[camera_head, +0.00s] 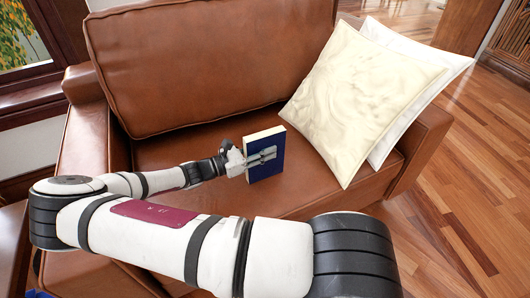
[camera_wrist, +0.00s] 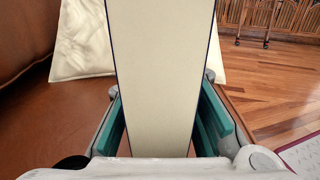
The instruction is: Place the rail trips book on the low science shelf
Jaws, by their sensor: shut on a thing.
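A book with a dark blue cover and cream page edges (camera_head: 268,171) stands upright at the seat of a brown leather armchair. I cannot read its title, so I cannot tell whether it is the rail trips book. My gripper (camera_head: 262,157) is shut on it, with its fingers across the cover. In the wrist view the cream page edge of the book (camera_wrist: 160,70) fills the middle, between the two teal finger pads (camera_wrist: 167,125). Whether the book touches the seat cannot be told. No shelf with a science label shows in either view.
The brown leather armchair (camera_head: 200,60) surrounds the book with back and armrests. Cream cushions (camera_head: 355,100) lean at its right side. Wooden floor (camera_head: 470,190) is open to the right. A window (camera_head: 22,45) is at the left.

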